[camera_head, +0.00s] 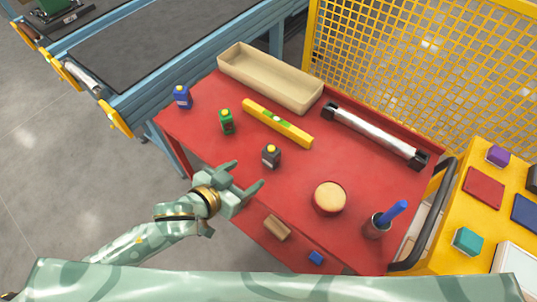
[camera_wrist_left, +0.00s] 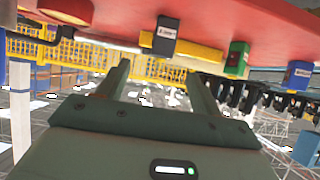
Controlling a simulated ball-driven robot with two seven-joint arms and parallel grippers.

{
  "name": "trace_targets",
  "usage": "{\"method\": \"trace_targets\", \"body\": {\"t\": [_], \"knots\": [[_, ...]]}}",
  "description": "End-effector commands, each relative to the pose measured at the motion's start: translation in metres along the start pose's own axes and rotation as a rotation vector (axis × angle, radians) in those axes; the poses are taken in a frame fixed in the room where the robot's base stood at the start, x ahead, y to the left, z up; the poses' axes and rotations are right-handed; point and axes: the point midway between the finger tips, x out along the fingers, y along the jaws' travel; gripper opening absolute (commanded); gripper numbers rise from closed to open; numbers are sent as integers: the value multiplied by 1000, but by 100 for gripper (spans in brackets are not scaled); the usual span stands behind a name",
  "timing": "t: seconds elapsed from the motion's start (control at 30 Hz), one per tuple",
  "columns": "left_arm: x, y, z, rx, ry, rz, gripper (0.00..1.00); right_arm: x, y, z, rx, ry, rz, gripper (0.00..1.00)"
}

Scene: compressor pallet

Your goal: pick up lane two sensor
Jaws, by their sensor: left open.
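Three small labelled boxes with yellow tops stand on the red table (camera_head: 195,128): a dark grey one (camera_head: 271,157), a green one (camera_head: 226,122) and a blue one (camera_head: 182,97). I cannot read which is the lane two sensor. The wrist view shows the grey box (camera_wrist_left: 166,36), the green box (camera_wrist_left: 237,58) and the blue box (camera_wrist_left: 297,74). My left gripper (camera_head: 249,175) is open and empty at the table's front edge, just short of the grey box, apart from it. It also shows in the wrist view (camera_wrist_left: 158,70). My right gripper is not in view.
A yellow level (camera_head: 290,130) lies behind the boxes, with a beige tray (camera_head: 270,80) beyond. A silver bar (camera_head: 375,137), a round tan-topped item (camera_head: 330,198) and a cup (camera_head: 376,226) with a blue tool stand to the right. Yellow mesh (camera_head: 420,50) rises behind.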

Motion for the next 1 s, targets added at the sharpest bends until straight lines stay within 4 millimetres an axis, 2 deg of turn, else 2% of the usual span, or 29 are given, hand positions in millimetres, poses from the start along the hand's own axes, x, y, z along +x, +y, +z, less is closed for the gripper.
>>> {"method": "trace_targets", "body": {"t": [0.03,0.1,0.3,0.53,0.8,1.0], "knots": [[16,-1,3,-1,2,-1,65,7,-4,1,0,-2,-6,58],[34,-1,3,0,1,-1,65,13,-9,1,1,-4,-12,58],[75,-1,3,1,0,-1,65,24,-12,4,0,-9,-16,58],[95,-2,1,2,1,-2,65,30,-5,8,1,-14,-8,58],[136,-5,0,1,-1,-2,65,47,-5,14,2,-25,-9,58],[139,-5,-2,1,-1,-2,65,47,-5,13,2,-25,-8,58]]}}
